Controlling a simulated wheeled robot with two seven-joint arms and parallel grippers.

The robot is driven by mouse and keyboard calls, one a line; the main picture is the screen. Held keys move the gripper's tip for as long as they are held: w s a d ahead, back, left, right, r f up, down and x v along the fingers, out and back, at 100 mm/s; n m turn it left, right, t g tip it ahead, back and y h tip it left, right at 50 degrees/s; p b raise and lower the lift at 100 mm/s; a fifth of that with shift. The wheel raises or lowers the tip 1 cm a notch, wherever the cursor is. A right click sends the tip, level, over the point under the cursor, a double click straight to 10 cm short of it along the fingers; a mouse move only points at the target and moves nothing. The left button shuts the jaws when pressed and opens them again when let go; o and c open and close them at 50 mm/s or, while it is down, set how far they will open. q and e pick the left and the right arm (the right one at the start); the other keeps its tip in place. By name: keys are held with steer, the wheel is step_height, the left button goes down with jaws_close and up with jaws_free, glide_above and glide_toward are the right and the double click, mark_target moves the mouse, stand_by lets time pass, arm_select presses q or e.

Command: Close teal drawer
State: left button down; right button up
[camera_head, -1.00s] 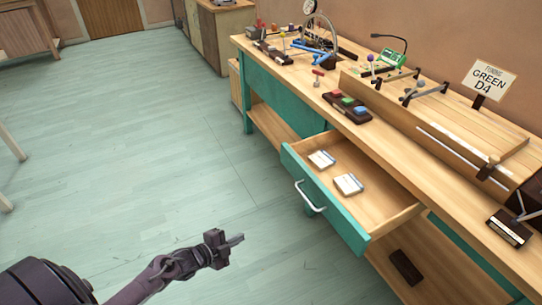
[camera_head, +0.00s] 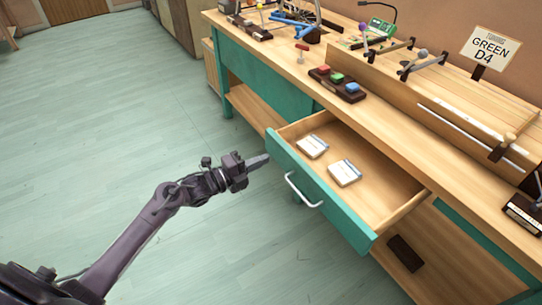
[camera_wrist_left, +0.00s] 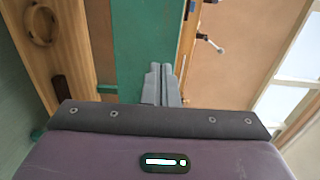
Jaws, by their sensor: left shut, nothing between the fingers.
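The teal drawer (camera_head: 318,196) stands pulled out from the workbench, with its white bar handle (camera_head: 303,190) on the front. Two small white boxes, one nearer the left (camera_head: 313,147) and one nearer the right (camera_head: 344,172), lie inside it. My left gripper (camera_head: 259,161) is shut and empty, with its fingertips just left of the drawer front's far-left end; I cannot tell whether they touch. In the left wrist view the shut fingers (camera_wrist_left: 162,85) point toward a teal surface (camera_wrist_left: 140,45). My right gripper is not in view.
The wooden workbench (camera_head: 400,135) runs along the wall, with a button block (camera_head: 337,84) and a "GREEN D4" sign (camera_head: 489,49) on it. A dark block (camera_head: 405,253) lies on the lower shelf. The floor (camera_head: 100,130) left of the bench is clear.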

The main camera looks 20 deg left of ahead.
mark_target(280, 152)
arm_select(q)
steer(key=shift+x, duration=1.95)
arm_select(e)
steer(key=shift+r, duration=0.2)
arm_select(q)
steer(key=shift+w, duration=0.1)
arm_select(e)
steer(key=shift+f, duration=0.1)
